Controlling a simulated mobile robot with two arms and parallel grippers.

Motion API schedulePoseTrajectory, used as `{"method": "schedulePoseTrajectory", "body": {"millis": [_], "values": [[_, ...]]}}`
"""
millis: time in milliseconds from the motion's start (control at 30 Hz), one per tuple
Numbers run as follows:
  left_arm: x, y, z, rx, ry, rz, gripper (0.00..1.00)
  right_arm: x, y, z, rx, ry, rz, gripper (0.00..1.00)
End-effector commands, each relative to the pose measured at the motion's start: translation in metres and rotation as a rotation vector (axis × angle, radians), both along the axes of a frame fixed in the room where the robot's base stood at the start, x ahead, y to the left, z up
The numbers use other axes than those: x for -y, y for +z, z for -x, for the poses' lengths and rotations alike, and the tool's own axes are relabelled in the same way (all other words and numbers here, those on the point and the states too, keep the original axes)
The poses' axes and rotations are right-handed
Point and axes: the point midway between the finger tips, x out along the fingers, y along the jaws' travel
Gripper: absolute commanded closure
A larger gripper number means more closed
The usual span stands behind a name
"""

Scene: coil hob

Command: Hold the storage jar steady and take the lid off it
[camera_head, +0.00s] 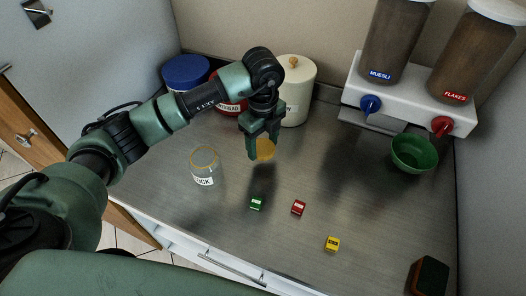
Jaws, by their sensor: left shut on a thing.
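The storage jar (202,172) is clear glass with a white label ending in "ICK". It stands upright on the steel worktop, left of centre, and its top looks open with a tan rim. My left gripper (264,148) points down to the right of the jar and is shut on a round amber lid (266,150). The lid is apart from the jar and seems to be above the worktop; the fingers hide part of it. My right gripper is out of view, and nothing is seen holding the jar.
Small green (257,203), red (298,208) and yellow (332,243) cubes lie in front. A cream canister (299,90), a red canister (229,107) and a blue-lidded one (186,72) stand behind. A green bowl (413,152) sits below the cereal dispenser (410,100). A sponge (429,277) lies front right.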

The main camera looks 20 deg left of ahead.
Motion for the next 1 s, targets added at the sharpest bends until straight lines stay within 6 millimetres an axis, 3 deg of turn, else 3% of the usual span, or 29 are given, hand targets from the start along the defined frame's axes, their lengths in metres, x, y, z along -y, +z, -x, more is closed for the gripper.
{"method": "schedulePoseTrajectory", "body": {"millis": [400,833,867,900,1000], "values": [[0.0,-0.047,0.0,-0.001,0.0,0.0,0.89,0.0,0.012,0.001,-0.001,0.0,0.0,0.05],[0.0,-0.056,0.0,0.0,-0.001,-0.001,0.89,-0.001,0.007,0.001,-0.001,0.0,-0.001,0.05],[0.0,-0.054,0.0,0.0,-0.001,-0.001,0.32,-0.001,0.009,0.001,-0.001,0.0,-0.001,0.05],[0.0,-0.054,0.0,0.0,-0.001,-0.001,0.21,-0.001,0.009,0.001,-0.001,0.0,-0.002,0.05],[0.0,-0.054,0.0,0.0,-0.001,-0.001,0.19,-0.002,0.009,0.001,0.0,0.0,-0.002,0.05]]}}
